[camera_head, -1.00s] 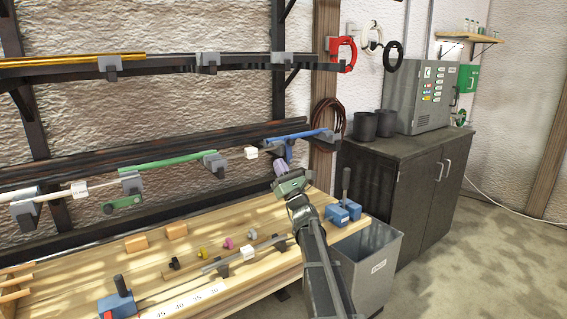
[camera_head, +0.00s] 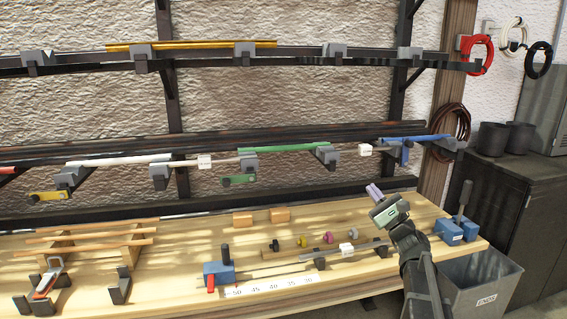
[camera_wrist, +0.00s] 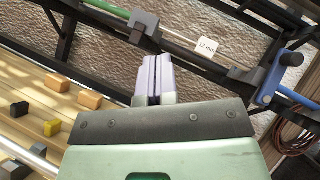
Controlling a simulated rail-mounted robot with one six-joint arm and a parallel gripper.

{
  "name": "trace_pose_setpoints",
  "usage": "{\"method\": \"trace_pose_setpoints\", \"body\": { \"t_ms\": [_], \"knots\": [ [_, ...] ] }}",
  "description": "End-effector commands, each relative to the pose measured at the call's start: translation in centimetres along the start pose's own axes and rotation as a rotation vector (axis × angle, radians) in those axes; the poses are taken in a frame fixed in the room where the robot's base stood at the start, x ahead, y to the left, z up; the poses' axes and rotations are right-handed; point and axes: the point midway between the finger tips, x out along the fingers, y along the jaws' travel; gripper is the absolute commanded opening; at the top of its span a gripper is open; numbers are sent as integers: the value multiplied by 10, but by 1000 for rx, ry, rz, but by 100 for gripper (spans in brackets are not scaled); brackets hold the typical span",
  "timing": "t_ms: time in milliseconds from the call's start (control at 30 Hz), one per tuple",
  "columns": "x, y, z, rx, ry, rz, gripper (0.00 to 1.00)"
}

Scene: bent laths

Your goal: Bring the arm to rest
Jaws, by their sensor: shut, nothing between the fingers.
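My gripper (camera_head: 374,192) is raised above the right part of the wooden workbench (camera_head: 350,215), in front of the wall rack. Its two pale purple fingers are together with nothing between them. In the wrist view the shut fingers (camera_wrist: 154,76) point up towards the rack and touch nothing visible. My arm reaches up from the bottom right of the head view, beside the bench's right end.
A blue clamp (camera_head: 447,232) stands just right of my gripper; a grey bin (camera_head: 485,290) is below it. Rack holders carry green (camera_head: 285,147) and blue (camera_head: 418,139) laths. A dark cabinet (camera_head: 520,190) stands right.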

Motion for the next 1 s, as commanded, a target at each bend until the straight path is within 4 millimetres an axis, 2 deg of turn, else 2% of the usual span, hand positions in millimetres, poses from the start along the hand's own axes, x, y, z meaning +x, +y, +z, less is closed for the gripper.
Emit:
{"method": "trace_pose_setpoints", "body": {
  "t_ms": [133, 200, 267, 300, 333, 400, 500, 600, 700, 1000],
  "knots": [
    [-29, 113, 13, -389, 46, 559, 0],
    [-58, 165, 16, -545, 38, 868, 0],
    [-91, 200, 20, -658, 19, 1140, 0],
    [-115, 218, 24, -722, 1, 1321, 0],
    [-134, 228, 27, -763, -14, 1454, 0],
    [-175, 241, 39, -840, -48, 1751, 0],
    [-218, 240, 59, -911, -82, 2105, 0],
    [-237, 235, 84, -963, -91, 2340, 0],
    [-228, 248, 100, -1003, -148, 2378, 0],
    [-224, 254, 99, -1010, -164, 2376, 0]
  ]
}}
